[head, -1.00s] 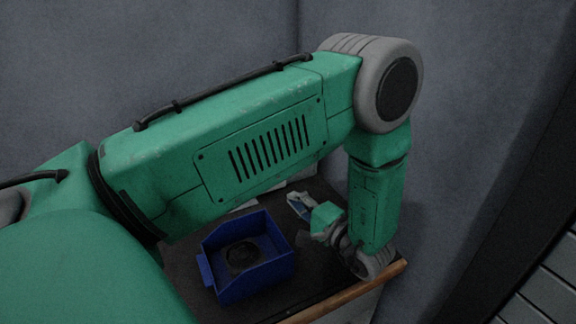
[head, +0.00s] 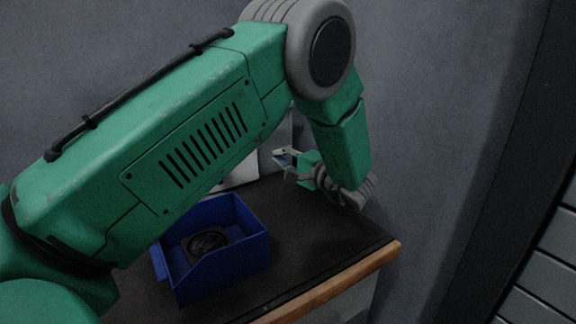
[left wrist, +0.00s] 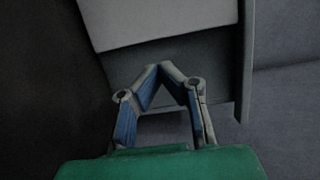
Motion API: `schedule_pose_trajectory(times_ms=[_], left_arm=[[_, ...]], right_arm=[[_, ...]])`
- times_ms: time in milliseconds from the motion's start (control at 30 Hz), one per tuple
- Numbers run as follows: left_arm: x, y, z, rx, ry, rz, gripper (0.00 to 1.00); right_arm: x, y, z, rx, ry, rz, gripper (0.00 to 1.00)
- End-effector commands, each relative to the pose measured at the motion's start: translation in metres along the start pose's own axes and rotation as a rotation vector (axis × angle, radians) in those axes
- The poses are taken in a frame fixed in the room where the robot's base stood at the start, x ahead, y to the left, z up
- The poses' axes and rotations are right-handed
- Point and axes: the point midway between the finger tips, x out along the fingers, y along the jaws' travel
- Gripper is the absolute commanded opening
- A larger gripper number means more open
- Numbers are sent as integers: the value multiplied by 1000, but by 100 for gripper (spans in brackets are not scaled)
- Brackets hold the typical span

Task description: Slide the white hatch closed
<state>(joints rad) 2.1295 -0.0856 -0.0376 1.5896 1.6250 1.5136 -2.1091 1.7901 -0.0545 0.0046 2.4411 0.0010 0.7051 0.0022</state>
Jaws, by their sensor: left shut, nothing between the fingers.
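The white hatch (left wrist: 155,20) is a pale flat panel at the top of the left wrist view, with its lower edge above my fingertips. In the head view a pale panel, probably the hatch (head: 241,172), shows partly behind my left arm. My left gripper (head: 281,155) is at the back of the bench in the head view, to the right of that panel. In the left wrist view its fingers (left wrist: 160,68) meet at the tips, empty, just below the hatch's edge. I cannot tell whether they touch anything. My right gripper is out of view.
A blue bin (head: 222,245) with a dark round item (head: 207,243) inside stands on the dark bench (head: 310,240), which has a wooden front edge (head: 335,288). A grey upright (left wrist: 246,60) borders the hatch on the right. The bench's right part is clear.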

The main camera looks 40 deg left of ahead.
Motion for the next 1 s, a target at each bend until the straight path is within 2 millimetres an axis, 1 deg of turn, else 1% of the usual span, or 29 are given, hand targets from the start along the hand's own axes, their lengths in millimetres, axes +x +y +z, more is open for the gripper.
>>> schedule_pose_trajectory(times_ms=[33,133,200,333,500,800,867,967,1000], left_arm=[[10,2,1,0,-2,0,0],[28,2,0,-1,-1,0,0],[37,2,0,-2,-1,0,0],[49,1,0,-2,0,0,0],[54,0,0,-2,1,0,0],[54,0,1,0,0,0,0],[56,-1,5,2,0,0,0],[59,-3,19,5,-2,0,0],[61,-4,27,7,-2,0,0]], right_arm=[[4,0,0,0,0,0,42],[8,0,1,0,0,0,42],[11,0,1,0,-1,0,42],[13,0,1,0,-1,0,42],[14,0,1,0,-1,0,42],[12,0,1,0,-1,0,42],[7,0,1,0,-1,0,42],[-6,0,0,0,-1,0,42],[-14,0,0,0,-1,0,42]])
